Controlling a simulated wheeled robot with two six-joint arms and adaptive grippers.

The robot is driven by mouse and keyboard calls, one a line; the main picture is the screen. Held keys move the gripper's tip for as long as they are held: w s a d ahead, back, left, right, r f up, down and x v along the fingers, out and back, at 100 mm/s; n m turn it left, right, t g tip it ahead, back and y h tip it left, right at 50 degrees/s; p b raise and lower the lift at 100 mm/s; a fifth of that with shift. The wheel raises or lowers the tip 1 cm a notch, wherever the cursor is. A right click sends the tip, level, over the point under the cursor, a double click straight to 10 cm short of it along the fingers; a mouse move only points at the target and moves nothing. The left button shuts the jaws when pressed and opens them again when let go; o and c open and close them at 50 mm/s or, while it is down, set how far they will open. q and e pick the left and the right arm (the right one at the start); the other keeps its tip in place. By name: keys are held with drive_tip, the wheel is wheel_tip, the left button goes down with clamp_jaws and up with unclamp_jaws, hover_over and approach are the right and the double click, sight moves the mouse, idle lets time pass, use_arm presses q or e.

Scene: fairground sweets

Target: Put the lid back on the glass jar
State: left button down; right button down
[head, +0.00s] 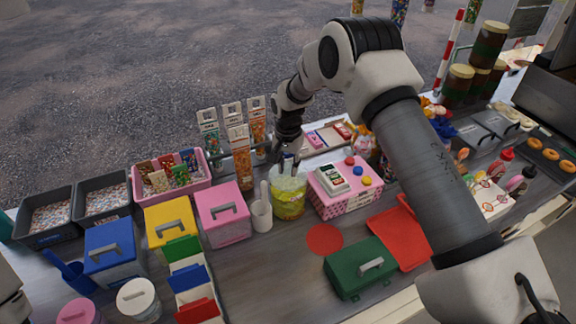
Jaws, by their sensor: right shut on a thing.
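The glass jar (288,201) stands near the middle of the counter, clear with yellow-green contents. My right gripper (289,162) points down directly over the jar's mouth. It is shut on what looks like the jar's lid, a clear, pale piece at the jar's top. The fingers hide part of the lid, and I cannot tell whether it is seated on the rim or just above it. My left gripper is not in view; only a piece of my left arm shows at the left edge.
A pink dotted box (343,204) with a till is close right. A flat red disc (323,239) lies in front.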

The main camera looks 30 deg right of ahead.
idle(0.3)
drive_tip(key=shift+c, duration=1.6)
unclamp_jaws()
drive_tip(key=shift+r+p, duration=2.55)
drive_tip(key=shift+r, duration=1)
clamp_jaws()
